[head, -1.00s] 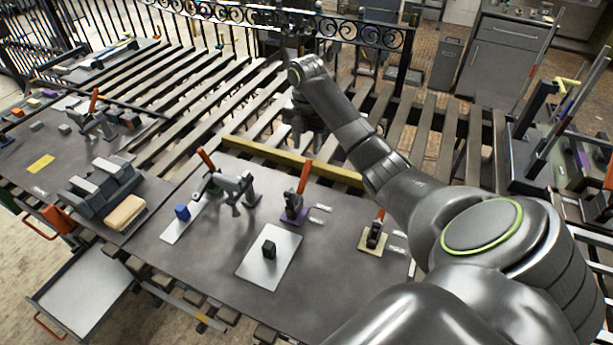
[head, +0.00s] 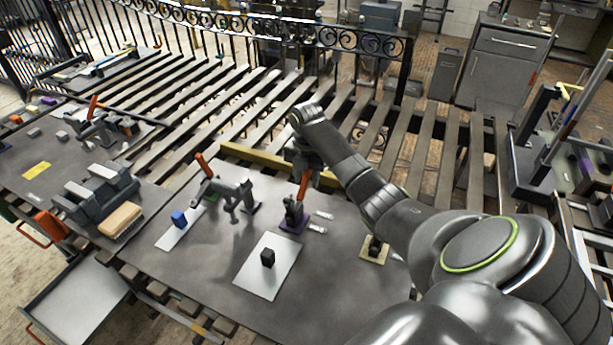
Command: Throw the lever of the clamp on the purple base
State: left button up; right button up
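The clamp on the purple base (head: 292,222) stands near the middle of the work table, with a dark body. Its orange lever (head: 303,186) points up, leaning slightly right. My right gripper (head: 306,168) is at the top of this lever, seen from above and behind its wrist. Its fingers are small and dark, so I cannot tell whether they are open or shut, or whether they touch the lever. My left gripper is not in view.
A larger grey clamp with an orange lever (head: 201,162) stands to the left. A small clamp on a yellowish base (head: 375,250) is to the right, partly behind my arm. A dark block (head: 267,257) sits on a white plate in front. A yellow bar (head: 262,156) runs behind.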

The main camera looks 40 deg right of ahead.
aim_at(304, 181)
grip_shut()
jog(key=shift+s+a+r+h+p, duration=0.2)
jog(key=shift+r+h+p, duration=0.25)
jog(key=shift+p, duration=0.45)
jog(key=a+h+p, duration=0.1)
jog(key=p, duration=0.1)
jog(key=r+t+h+p, duration=0.1)
jog(key=p, duration=0.1)
jog(key=shift+s+a+r+t, duration=0.2)
jog(key=shift+s+a+t, duration=0.1)
jog(key=shift+s+a, duration=0.1)
jog(key=shift+s+a+r+t+h+p, duration=0.15)
jog(key=shift+a+t+h+p, duration=0.15)
jog(key=shift+h+p, duration=0.25)
jog(key=shift+s+a+r+t+h+p, duration=0.1)
jog(key=shift+a+t+h+p, duration=0.15)
jog(key=shift+h+p, duration=0.2)
jog(key=shift+s+a+t+h+p, duration=0.25)
jog(key=shift+a+h+p, duration=0.25)
jog(key=shift+h+p, duration=0.2)
